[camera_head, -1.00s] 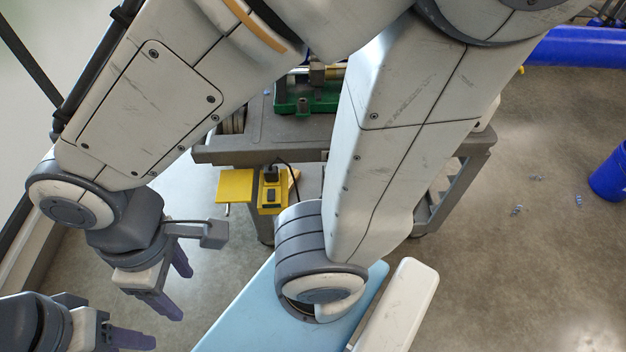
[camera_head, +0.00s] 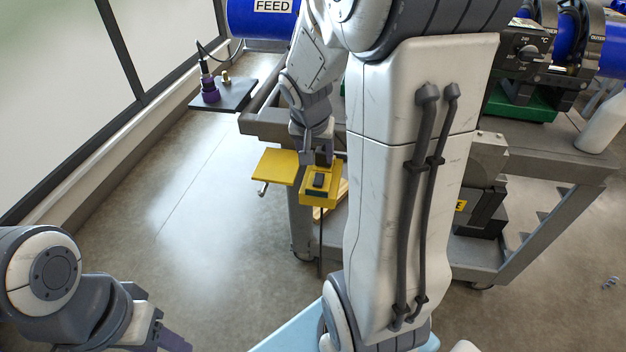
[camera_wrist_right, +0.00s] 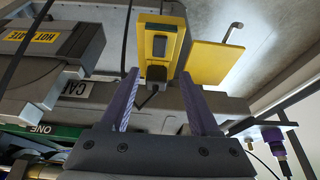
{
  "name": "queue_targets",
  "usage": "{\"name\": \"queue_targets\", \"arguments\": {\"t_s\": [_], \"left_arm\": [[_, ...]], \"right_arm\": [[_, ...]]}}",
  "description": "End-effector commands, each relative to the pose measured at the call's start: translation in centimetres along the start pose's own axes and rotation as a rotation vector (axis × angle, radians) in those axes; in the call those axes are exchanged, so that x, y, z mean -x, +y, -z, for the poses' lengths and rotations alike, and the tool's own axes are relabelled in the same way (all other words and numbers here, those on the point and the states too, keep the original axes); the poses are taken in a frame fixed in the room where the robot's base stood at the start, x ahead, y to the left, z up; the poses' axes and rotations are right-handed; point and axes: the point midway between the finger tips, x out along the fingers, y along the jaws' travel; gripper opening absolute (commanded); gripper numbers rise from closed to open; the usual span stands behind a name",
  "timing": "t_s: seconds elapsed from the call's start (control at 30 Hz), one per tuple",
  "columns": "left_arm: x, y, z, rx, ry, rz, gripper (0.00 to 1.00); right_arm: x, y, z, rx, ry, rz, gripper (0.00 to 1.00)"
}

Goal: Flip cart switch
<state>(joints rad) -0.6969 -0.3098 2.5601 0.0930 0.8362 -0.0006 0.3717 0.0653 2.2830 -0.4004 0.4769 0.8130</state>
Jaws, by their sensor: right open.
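The cart switch is a dark rocker (camera_head: 319,181) on a yellow box (camera_head: 308,197) at the near left corner of the grey cart (camera_head: 262,128). In the right wrist view the rocker (camera_wrist_right: 159,46) and yellow box (camera_wrist_right: 178,22) lie just beyond the fingertips. My right gripper (camera_head: 317,158) is open behind the box. In its wrist view the purple fingers (camera_wrist_right: 159,76) stand apart, with a black plug at the box's end between them in the picture; contact cannot be told. My left gripper (camera_head: 172,340) is at the bottom left, partly cut off by the frame's edge.
A yellow plate (camera_head: 277,167) sticks out left of the box. A dark shelf (camera_head: 224,97) with a purple-and-black fitting lies farther left. My right arm hides the cart's middle. Floor at left is clear.

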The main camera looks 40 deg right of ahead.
Motion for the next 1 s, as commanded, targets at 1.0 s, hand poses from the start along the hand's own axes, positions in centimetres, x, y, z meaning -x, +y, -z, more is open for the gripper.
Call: {"name": "queue_targets", "arguments": {"t_s": [1.0], "left_arm": [[-2.9, -0.2, -0.1, 0.0, 0.0, 0.0, 0.5]], "right_arm": [[-10.4, 0.2, 0.2, -0.008, 0.002, -0.001, 0.62]]}}
